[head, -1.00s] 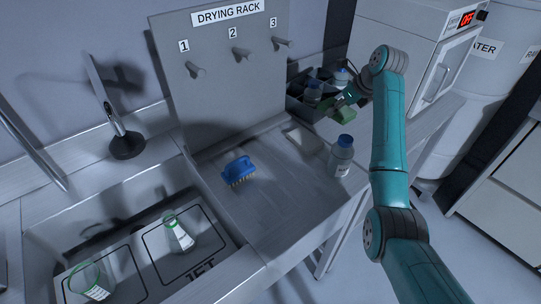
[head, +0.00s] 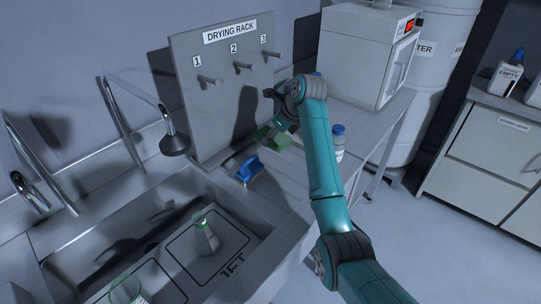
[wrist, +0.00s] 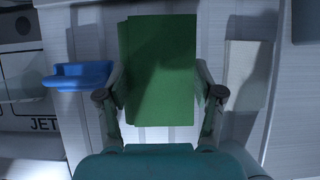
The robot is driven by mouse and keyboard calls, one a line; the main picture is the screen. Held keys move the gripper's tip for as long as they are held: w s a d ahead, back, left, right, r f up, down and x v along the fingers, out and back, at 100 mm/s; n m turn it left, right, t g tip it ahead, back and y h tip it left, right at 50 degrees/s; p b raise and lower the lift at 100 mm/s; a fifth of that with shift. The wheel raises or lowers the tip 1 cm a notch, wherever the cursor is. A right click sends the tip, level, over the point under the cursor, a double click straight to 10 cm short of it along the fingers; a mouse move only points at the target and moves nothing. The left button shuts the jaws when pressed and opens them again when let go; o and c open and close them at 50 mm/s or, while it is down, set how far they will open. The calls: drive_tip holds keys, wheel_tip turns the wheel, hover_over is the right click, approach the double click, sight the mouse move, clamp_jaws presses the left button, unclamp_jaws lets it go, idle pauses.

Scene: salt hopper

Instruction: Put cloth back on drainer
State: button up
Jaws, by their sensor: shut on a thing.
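The green cloth (wrist: 158,70) is held flat between the two fingers of my gripper (wrist: 161,95) in the wrist view. In the head view the cloth (head: 277,142) shows below my gripper (head: 273,126), partly hidden by my wrist. The gripper is shut on it. The drainer (head: 283,183) is the ridged metal surface right of the sink; it also shows beneath the cloth in the wrist view (wrist: 213,40). The cloth is over the drainer, right of the blue brush (head: 247,170). I cannot tell whether it touches the surface.
A blue-capped bottle (head: 339,143) stands right of my arm. A pale flat pad (wrist: 247,80) lies right of the cloth. The drying rack (head: 228,90) with pegs rises behind. The sink (head: 140,230) on the left holds glass flasks (head: 205,238).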

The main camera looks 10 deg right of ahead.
sight(283, 141)
drive_tip(key=shift+f, duration=3.5)
drive_tip(key=shift+f, duration=0.15)
drive_tip(key=o, duration=1.1)
drive_tip(key=v, duration=1.1)
drive_tip(key=shift+r, duration=0.3)
drive_tip(key=shift+s+d+r, duration=0.15)
drive_tip(key=shift+s+r, duration=0.05)
drive_tip(key=shift+r, duration=0.1)
